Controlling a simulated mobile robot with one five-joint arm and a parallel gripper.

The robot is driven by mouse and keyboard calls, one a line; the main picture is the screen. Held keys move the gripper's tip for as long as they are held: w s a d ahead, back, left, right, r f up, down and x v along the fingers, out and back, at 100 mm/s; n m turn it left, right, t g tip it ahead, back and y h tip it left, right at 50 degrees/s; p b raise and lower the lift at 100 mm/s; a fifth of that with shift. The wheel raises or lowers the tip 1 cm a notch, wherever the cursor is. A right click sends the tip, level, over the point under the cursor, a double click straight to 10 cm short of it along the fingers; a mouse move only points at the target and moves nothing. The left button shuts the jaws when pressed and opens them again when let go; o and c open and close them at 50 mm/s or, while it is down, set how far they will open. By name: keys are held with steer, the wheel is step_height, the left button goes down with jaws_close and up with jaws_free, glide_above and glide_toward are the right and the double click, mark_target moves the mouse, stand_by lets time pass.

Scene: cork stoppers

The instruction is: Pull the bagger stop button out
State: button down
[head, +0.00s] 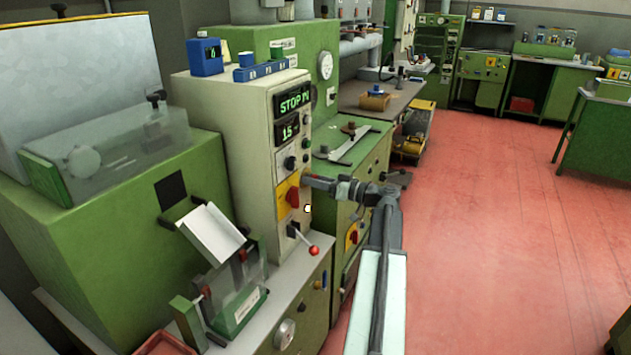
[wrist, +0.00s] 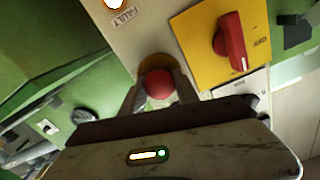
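The bagger's stop button is a round red knob (wrist: 159,84) on a yellow-orange base in the wrist view. My gripper (wrist: 160,76) has one finger on each side of the knob, very close to it. I cannot tell whether both fingers press on it. In the head view my gripper (head: 309,180) reaches the cream bagger panel (head: 247,130) from the right, and the knob is hidden there.
A red rotary switch on a yellow plate (wrist: 208,42) is close to the right of the knob in the wrist view. A lamp marked "FAULT" (wrist: 115,3) glows near the top. The red floor at right is clear.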

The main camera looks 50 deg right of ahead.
steer(key=shift+s+d, duration=0.2)
steer(key=shift+s, duration=0.5)
steer(key=c, duration=0.9)
jaws_free()
steer(key=v, duration=0.7)
steer(key=shift+s+d, duration=0.2)
steer(key=shift+s, duration=0.2)
